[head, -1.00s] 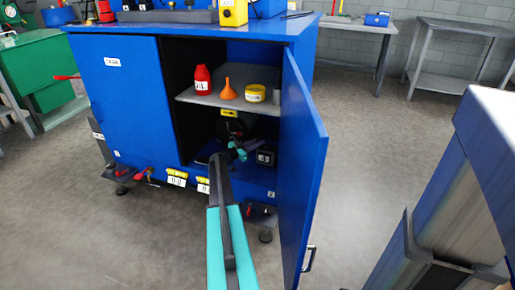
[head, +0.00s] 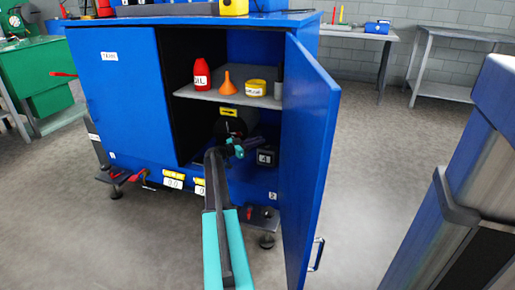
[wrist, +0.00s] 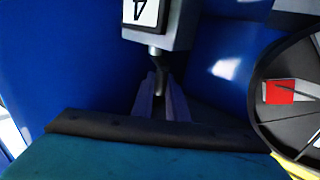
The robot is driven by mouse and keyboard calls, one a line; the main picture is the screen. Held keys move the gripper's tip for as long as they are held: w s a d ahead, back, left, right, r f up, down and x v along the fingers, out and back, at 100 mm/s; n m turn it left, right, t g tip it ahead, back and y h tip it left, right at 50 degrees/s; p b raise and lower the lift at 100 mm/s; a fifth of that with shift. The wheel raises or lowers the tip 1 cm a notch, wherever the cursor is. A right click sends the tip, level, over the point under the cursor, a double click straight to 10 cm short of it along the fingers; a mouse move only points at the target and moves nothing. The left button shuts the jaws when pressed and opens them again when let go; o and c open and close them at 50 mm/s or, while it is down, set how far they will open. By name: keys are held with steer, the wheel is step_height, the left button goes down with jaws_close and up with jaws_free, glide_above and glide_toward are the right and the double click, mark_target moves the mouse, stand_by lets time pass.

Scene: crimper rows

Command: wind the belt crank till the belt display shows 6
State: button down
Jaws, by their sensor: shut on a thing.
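The belt display (head: 266,157) is a small dark box with a white face inside the open blue cabinet, below the shelf. It reads 4, and the 4 also shows in the wrist view (wrist: 146,10). The wheel (wrist: 292,92) with a red mark is at the right of the wrist view; in the head view it is dark and partly hidden by my arm. My gripper (head: 238,148) reaches into the cabinet left of the display. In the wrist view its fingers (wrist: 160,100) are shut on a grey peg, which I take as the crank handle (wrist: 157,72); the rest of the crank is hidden.
The open blue door (head: 312,160) stands close on the right of my arm. The shelf (head: 225,95) above bears a red oil bottle (head: 202,76), an orange funnel (head: 228,80) and a yellow tin (head: 256,87). A yellow arrow label (head: 228,114) sits above the wheel.

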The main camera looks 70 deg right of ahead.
steer(key=shift+a+f+b, duration=0.1)
steer(key=shift+f+b, duration=0.05)
steer(key=shift+b, duration=0.9)
steer(key=c, duration=1.7)
jaws_free()
steer(key=shift+c, duration=0.2)
steer(key=p+v, duration=0.5)
steer(key=v, duration=0.8)
steer(key=shift+w+a, duration=0.25)
steer(key=shift+w, duration=0.05)
